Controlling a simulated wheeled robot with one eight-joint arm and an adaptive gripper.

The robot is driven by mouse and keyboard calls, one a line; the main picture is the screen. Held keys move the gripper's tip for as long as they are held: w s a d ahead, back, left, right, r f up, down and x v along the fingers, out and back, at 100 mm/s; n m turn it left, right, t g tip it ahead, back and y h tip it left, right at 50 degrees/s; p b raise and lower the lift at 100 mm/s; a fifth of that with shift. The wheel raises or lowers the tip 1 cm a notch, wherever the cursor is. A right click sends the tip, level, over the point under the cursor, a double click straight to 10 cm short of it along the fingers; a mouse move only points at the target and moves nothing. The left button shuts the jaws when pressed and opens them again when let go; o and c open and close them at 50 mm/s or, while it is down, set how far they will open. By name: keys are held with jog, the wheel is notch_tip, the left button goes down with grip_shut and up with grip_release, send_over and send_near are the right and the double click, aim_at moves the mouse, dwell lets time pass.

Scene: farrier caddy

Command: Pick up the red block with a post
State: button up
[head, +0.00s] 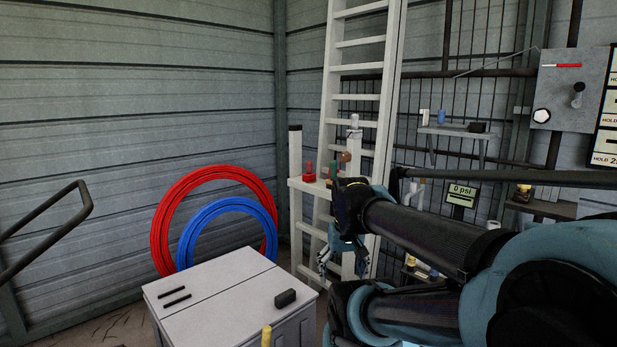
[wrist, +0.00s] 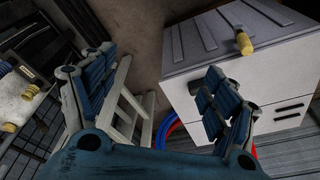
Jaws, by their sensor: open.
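The red block with a post (head: 309,174) stands upright on a pale ledge (head: 303,186) at the white ladder in the head view. I cannot make it out in the wrist view. My gripper (head: 342,262) hangs in front of the ladder, below and to the right of the block and apart from it. Its blue padded fingers are spread in the wrist view (wrist: 160,65), with nothing held between them. The ladder's white frame (wrist: 125,98) shows beyond the left finger.
A brown block (head: 345,157) and a white post (head: 354,133) stand close right of the red block.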

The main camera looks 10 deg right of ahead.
jog(key=w+r+m, duration=0.5)
jog(key=w+r, duration=1.2)
jog(key=r, duration=0.2)
jog(key=w+r+m+g, duration=0.1)
jog(key=w+r+m, duration=0.1)
jog(key=w+r, duration=0.5)
jog(key=w+r+m, duration=0.3)
jog(key=w+r, duration=0.1)
jog(key=w, duration=0.7)
jog(key=m+g, duration=0.1)
jog(key=m, duration=1.1)
send_over(309, 174)
jog(key=w, duration=0.1)
notch_tip(309, 174, down, 5)
notch_tip(309, 174, down, 11)
jog(key=shift+d+f, duration=0.15)
jog(key=shift+w+f, duration=0.2)
jog(key=shift+f, duration=2.45)
